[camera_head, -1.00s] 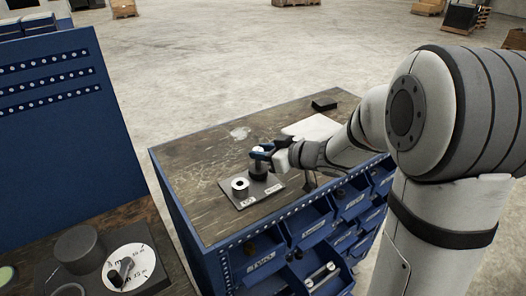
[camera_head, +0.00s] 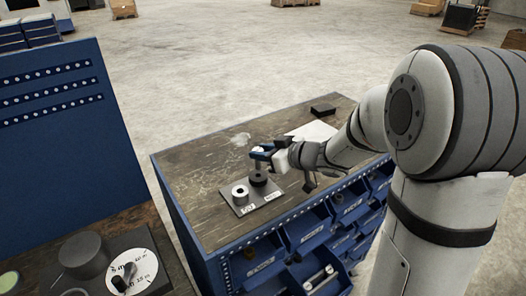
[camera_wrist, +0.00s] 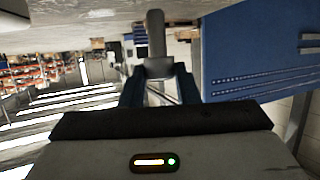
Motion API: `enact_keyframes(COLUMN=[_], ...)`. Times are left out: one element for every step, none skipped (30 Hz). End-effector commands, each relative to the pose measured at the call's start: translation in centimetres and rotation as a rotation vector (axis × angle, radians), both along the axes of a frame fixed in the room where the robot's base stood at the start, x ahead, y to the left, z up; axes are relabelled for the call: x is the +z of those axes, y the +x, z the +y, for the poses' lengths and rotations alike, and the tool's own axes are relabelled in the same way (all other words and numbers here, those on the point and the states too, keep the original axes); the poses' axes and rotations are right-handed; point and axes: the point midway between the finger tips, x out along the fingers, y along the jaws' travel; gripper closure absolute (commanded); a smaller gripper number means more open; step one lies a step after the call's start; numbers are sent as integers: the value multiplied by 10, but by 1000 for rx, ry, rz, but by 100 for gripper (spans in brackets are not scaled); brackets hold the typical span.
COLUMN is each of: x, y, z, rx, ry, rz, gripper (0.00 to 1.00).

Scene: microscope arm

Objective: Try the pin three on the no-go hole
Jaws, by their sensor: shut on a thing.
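A dark plate (camera_head: 268,205) on the wooden bench top carries two round gauges with holes: a silver ring (camera_head: 240,195) and a black ring (camera_head: 258,179). Each has a small pale label in front, too small to read surely. My gripper (camera_head: 261,153) is just above the black ring, jaws shut on a pin. In the wrist view the grey pin (camera_wrist: 156,35) stands out from between the blue fingers (camera_wrist: 158,88), with a wider collar at the jaws. In the head view the pin is mostly hidden; I cannot tell whether its tip touches the black ring.
A white sheet (camera_head: 313,132) and a black block (camera_head: 323,110) lie farther back on the bench. Open blue bins (camera_head: 307,235) line its front. Another bench at lower left holds a dark cylinder (camera_head: 83,255) and a white dial (camera_head: 135,272). The bench's left part is clear.

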Motion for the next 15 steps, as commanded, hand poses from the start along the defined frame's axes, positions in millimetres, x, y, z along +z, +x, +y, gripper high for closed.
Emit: enact_keyframes(x=[7, 8, 11, 12, 14, 16, 18, 20, 22, 24, 25, 27, 29, 31, 33], y=[0, 0, 0, 0, 0, 0, 0, 0, 0, 0, 0, 0, 0, 0, 0], z=[0, 0, 0, 0, 0, 0, 0, 0, 0, 0, 0, 0, 0, 0, 0], rx=[0, 0, 0, 0, 0, 0, 0, 0, 0, 0, 0, 0, 0, 0, 0], ry=[1, 1, 1, 1, 1, 1, 1, 1, 1, 1, 1, 1, 1, 1, 1], rz=[-1, -1, -1, -1, -1, -1, -1, -1, -1, -1, -1, -1, -1, -1, -1], gripper=[100, 100, 100, 100, 100, 100, 100, 100, 100, 100, 100, 100, 100, 100, 100])
